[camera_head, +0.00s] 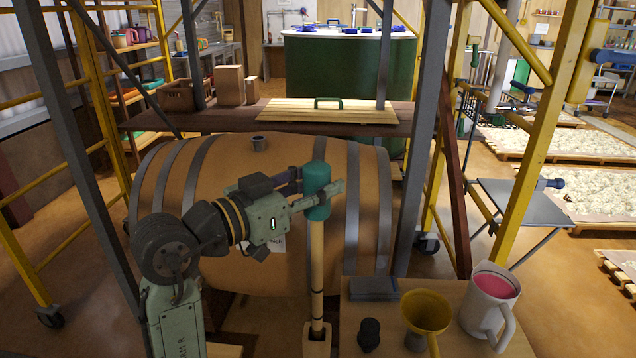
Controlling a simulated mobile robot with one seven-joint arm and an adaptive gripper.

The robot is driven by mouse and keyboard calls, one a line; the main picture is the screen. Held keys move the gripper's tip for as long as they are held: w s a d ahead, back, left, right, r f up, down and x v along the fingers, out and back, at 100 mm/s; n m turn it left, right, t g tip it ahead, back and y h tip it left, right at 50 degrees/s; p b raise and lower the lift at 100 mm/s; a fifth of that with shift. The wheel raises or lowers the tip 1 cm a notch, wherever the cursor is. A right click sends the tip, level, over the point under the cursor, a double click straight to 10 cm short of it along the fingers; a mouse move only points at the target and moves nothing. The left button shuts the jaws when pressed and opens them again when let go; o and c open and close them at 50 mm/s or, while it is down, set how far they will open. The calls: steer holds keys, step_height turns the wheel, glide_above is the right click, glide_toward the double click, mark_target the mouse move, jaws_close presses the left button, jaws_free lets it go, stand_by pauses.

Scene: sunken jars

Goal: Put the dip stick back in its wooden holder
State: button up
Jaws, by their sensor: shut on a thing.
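The dip stick (317,250) is a pale wooden rod with dark bands and a teal handle at its top. It stands nearly upright in front of the barrel. My gripper (319,192) is shut on the teal handle, reaching it from the left. The wooden holder (316,349) is a small square block at the bottom edge of the picture, partly cut off. The stick's lower end meets the holder's top. I cannot tell how deep it sits inside.
A large wooden barrel (350,165) with an open bung (258,144) lies behind. At the right, a small table (456,340) bears a yellow funnel (427,312), a white jug (488,305) with pink content, a dark stopper (369,335) and a grey box (373,289). Scaffold posts (412,170) stand on both sides.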

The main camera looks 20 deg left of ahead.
steer(key=shift+f, duration=0.1)
steer(key=shift+f+b, duration=1.55)
steer(key=shift+f, duration=0.1)
steer(key=b, duration=0.9)
glide_above(313, 293)
steer(key=w, duration=0.1)
steer(key=f, duration=1)
steer(key=shift+w+d, duration=0.1)
steer(key=shift+d, duration=0.15)
step_height(313, 293, down, 10)
steer(key=b, duration=0.7)
steer(key=shift+b, duration=0.4)
